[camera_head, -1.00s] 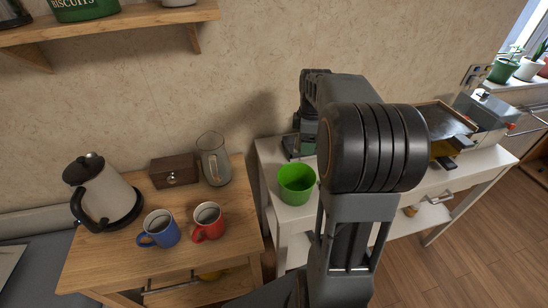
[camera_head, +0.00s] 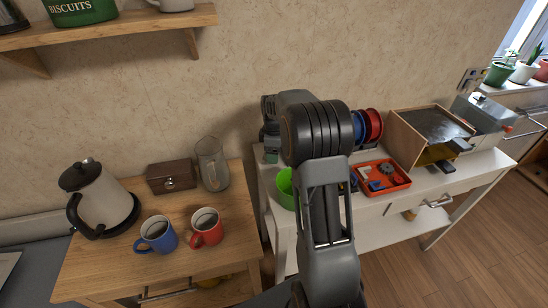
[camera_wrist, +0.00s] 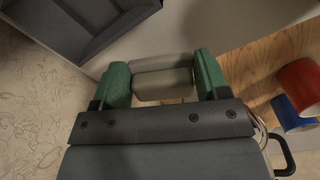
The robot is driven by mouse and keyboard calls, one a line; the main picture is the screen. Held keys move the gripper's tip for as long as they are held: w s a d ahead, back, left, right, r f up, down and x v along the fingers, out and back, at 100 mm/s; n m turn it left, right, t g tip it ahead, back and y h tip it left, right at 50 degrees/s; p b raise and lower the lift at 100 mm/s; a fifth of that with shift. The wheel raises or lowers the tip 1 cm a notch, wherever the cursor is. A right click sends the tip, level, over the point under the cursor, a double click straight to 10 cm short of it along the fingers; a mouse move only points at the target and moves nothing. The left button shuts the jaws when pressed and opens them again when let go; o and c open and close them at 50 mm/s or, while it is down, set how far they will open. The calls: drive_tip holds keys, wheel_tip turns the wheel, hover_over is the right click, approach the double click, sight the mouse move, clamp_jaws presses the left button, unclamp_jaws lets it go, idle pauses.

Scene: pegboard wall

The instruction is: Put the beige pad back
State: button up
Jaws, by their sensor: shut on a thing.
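The beige pad (camera_wrist: 164,82) shows in the wrist view as a pale, rounded grey-beige piece with a crosswise seam. It sits between the two green fingers of my gripper (camera_wrist: 161,64), which is shut on it. Its far side and underside cannot be seen. In the head view my arm covers most of the gripper, and I cannot make out the pad there. I cannot tell where the pad's place is.
A green cup (camera_head: 285,188), an orange tray of parts (camera_head: 383,178) and blue and red spools (camera_head: 369,126) stand on the white table. The wooden table holds a blue mug (camera_head: 158,234), red mug (camera_head: 206,227), kettle (camera_head: 100,200), wooden box (camera_head: 171,178) and glass jug (camera_head: 212,165).

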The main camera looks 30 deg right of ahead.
drive_tip(key=shift+s+f, duration=0.1)
drive_tip(key=shift+f, duration=1.2)
drive_tip(key=shift+f, duration=0.2)
drive_tip(key=o, duration=0.9)
drive_tip(key=shift+r, duration=0.1)
